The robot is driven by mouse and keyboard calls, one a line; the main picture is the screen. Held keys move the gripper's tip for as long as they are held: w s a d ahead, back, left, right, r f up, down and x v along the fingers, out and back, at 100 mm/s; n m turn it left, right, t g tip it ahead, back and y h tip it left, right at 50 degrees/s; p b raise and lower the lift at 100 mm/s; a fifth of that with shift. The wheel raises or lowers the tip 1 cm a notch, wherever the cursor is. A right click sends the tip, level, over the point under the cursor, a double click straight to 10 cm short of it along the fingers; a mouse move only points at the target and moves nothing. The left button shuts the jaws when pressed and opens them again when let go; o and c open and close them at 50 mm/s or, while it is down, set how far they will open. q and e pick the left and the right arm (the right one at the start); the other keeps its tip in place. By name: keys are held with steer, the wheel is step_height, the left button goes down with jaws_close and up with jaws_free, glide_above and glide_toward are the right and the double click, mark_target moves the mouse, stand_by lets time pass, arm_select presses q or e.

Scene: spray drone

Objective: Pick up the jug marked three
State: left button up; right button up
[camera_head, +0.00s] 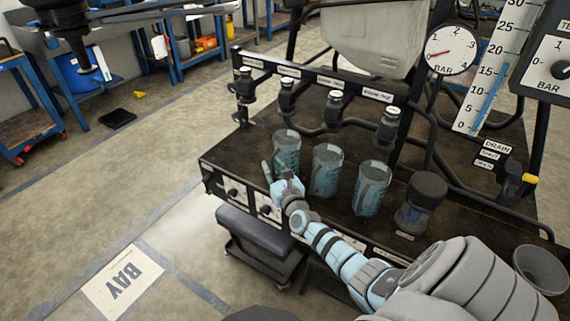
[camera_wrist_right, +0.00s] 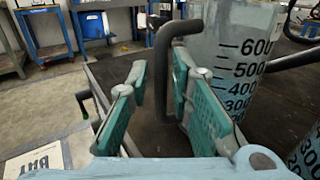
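Three clear graduated jugs with bluish contents stand in a row on the dark bench top: a left jug (camera_head: 287,150), a middle jug (camera_head: 327,172) and a right jug (camera_head: 372,188). I cannot read a number three on any of them. My right gripper (camera_head: 280,181) is at the near left side of the left jug. In the right wrist view the gripper (camera_wrist_right: 166,105) is open, and the jug's dark handle (camera_wrist_right: 163,75) shows between its fingers. The jug's scale (camera_wrist_right: 240,75) shows behind the right finger. My left gripper is not in view.
A dark-lidded container (camera_head: 422,203) stands right of the jugs. A pipe rail with several taps (camera_head: 335,108) runs behind them. A dial gauge (camera_head: 452,48) and a level scale (camera_head: 492,75) stand at the back right. Black equipment (camera_head: 65,25) hangs at top left.

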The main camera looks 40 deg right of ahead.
jaws_close()
steer(key=shift+r, duration=0.1)
